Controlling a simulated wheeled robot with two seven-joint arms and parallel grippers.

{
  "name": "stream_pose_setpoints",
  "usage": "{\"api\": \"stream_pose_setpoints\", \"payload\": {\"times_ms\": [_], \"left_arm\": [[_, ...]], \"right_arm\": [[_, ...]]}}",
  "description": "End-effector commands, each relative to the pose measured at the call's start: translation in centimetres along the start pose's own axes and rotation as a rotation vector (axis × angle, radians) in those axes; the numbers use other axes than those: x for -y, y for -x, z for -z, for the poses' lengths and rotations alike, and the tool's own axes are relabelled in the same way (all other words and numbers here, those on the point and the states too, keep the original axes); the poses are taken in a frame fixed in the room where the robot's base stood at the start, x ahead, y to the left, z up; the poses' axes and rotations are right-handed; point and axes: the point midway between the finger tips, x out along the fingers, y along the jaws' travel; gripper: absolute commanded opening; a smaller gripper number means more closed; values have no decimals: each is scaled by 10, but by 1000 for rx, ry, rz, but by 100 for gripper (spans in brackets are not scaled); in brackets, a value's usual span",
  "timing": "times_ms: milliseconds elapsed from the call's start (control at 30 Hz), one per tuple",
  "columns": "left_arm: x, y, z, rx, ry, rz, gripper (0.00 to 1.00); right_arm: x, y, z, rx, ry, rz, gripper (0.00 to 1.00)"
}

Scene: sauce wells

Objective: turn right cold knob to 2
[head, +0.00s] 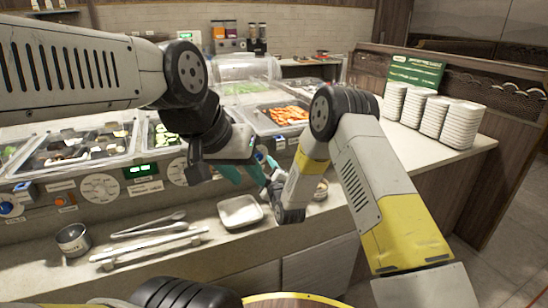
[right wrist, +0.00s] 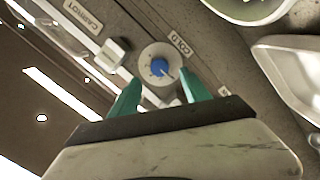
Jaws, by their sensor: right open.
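The cold knob, a blue knob (right wrist: 158,66) on a round white dial, shows in the right wrist view beside a COLD label (right wrist: 180,42). Its white pointer mark points to the lower right of that view; the dial numbers are too small to read. My right gripper (right wrist: 160,93) is open and empty, its teal fingers on either side of the dial's near edge, apart from the knob. In the head view my arms largely hide this knob. My left gripper (head: 232,172) is in front of the counter, its teal fingertips partly hidden; its opening cannot be made out.
A white switch (right wrist: 112,52) and a CARROT label (right wrist: 83,14) are beside the knob. A square white dish (head: 240,211), a metal cup (head: 73,239) and tongs (head: 148,225) are on the counter ledge. Stacked white plates (head: 430,118) stand at right.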

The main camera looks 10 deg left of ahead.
Motion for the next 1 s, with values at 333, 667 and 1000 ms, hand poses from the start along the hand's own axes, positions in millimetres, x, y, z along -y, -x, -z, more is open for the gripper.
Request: {"api": "stream_pose_setpoints", "payload": {"times_ms": [333, 667, 1000], "left_arm": [[0, 0, 0, 0, 0, 0, 36], [0, 0, 0, 0, 0, 0, 36], [0, 0, 0, 0, 0, 0, 36]], "right_arm": [[-1, -54, 0, 1, -1, -1, 55], [-1, -69, 0, 1, -2, 0, 55], [-1, -68, 0, 2, -2, 1, 12]]}}
